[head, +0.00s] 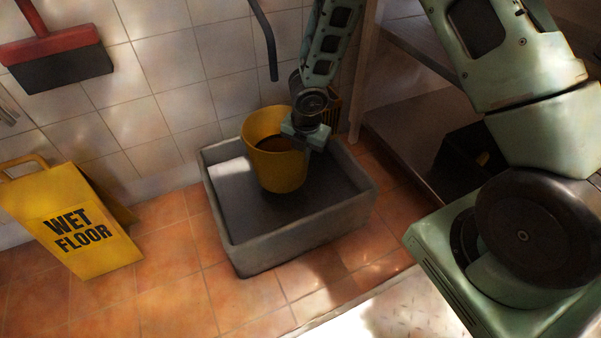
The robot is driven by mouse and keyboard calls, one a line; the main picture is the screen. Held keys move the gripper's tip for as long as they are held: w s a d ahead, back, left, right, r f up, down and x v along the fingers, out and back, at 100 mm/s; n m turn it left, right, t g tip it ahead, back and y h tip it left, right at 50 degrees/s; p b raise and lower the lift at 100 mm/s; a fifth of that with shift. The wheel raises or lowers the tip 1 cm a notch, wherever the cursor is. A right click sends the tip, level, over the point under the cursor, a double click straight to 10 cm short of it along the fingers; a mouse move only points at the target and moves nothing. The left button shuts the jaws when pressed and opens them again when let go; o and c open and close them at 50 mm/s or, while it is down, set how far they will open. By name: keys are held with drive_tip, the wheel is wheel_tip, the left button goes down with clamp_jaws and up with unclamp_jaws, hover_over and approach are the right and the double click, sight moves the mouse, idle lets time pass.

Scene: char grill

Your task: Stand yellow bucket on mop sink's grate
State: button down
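The yellow bucket (278,168) is upright inside the grey mop sink (290,238), toward its back half. The dark sink floor (240,205) shows around it; grate bars cannot be made out. Whether the bucket's base touches the sink floor or hangs just above it is not clear. My gripper (306,136) is at the bucket's right upper rim, reaching down from above. Its fingers are mostly hidden by the wrist and the rim, so their opening cannot be seen.
A yellow wet floor sign (80,222) stands on the tiles at left. A red-and-black squeegee (57,55) hangs on the wall. A dark pipe (265,40) comes down above the sink. Shelving (415,115) stands at right. Floor in front of the sink is clear.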

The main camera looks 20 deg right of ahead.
wheel_tip(320, 180, down, 5)
drive_tip(key=b, duration=0.3)
drive_tip(key=shift+f, duration=0.15)
drive_tip(key=c, duration=1.6)
unclamp_jaws()
wheel_tip(320, 180, up, 12)
drive_tip(key=s+p, duration=0.2)
drive_tip(key=p, duration=0.6)
drive_tip(key=s+a+r+m, duration=0.4)
drive_tip(key=r, duration=0.3)
drive_tip(key=s+a+r+m, duration=0.3)
drive_tip(key=s+r+m, duration=0.2)
drive_tip(key=r, duration=0.1)
drive_tip(key=s+a+r+m, duration=0.1)
drive_tip(key=s+r+m, duration=0.1)
drive_tip(key=s, duration=0.3)
drive_tip(key=s+a+r+m+g, duration=0.1)
drive_tip(key=s+a+r+m, duration=0.1)
drive_tip(key=s, duration=0.4)
drive_tip(key=s+a+r+m+y, duration=0.1)
drive_tip(key=s+r+m, duration=0.3)
drive_tip(key=s+m, duration=0.1)
drive_tip(key=shift+s+a+g, duration=0.15)
drive_tip(key=shift+a+g, duration=0.15)
